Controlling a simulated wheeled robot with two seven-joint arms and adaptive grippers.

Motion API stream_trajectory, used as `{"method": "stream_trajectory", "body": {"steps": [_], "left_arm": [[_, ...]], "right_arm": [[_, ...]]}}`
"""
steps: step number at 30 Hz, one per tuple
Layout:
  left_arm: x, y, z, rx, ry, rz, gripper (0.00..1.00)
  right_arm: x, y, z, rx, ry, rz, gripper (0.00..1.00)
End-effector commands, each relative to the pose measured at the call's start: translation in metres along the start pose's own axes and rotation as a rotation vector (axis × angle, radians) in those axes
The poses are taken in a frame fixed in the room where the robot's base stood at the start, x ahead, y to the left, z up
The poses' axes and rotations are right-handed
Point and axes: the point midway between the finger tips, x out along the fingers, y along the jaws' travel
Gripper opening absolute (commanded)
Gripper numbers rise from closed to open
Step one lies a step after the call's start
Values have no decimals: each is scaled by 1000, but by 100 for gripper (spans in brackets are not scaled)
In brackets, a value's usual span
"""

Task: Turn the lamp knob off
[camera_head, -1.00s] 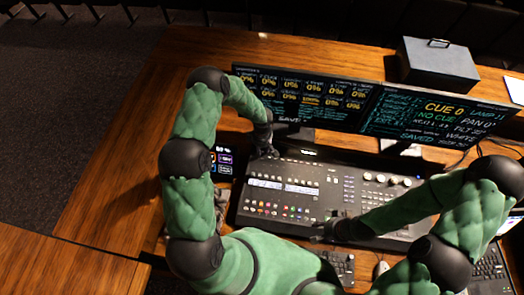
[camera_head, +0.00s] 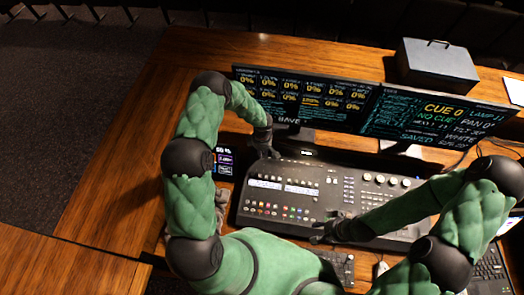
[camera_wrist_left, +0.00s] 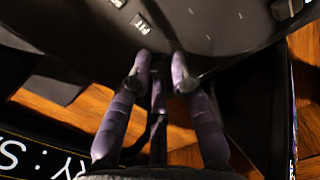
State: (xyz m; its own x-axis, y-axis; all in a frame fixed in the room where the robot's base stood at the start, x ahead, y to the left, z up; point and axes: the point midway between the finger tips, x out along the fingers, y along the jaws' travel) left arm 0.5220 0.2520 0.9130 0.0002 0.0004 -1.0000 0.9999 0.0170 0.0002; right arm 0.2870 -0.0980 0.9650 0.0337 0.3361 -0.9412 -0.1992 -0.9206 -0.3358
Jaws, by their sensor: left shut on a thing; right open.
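My left gripper (camera_head: 264,147) is at the back left corner of the black mixing console (camera_head: 262,222), just below the left monitor. In the left wrist view its purple-grey fingers (camera_wrist_left: 162,62) are close together at the dark console edge (camera_wrist_left: 215,35). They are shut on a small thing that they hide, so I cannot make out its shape. I cannot pick out the lamp knob or its setting in either view. My right gripper (camera_head: 322,230) is open at the front middle of the console, low over its surface.
Two monitors (camera_head: 300,95) (camera_head: 425,115) stand behind the console. A small lit screen (camera_head: 224,160) is left of it. A grey box (camera_head: 437,64) is at the back right, with a laptop (camera_head: 490,268) at the front right. The wooden desk is clear at the left.

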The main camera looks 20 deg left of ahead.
Motion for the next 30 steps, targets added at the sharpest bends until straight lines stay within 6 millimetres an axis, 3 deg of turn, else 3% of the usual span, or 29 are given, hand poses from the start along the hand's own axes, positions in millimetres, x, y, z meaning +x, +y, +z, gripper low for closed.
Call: {"method": "stream_trajectory", "body": {"steps": [7, 17, 18, 19, 30], "left_arm": [[-1, 0, 1, -153, -1, -1, 0], [0, 0, 1, -173, -1, -1, 0], [0, 0, 1, -173, -1, 0, 24], [0, 0, 1, -173, -1, -1, 31], [-2, 0, 0, -172, 0, 0, 31]], "right_arm": [[-8, -3, 0, 0, 0, 0, 45], [-7, -3, 0, 0, 0, 0, 45], [-7, -3, 0, 0, 0, 0, 45], [-7, -3, 0, 0, 0, 0, 45], [-7, -3, 0, 0, 0, 0, 45]]}}
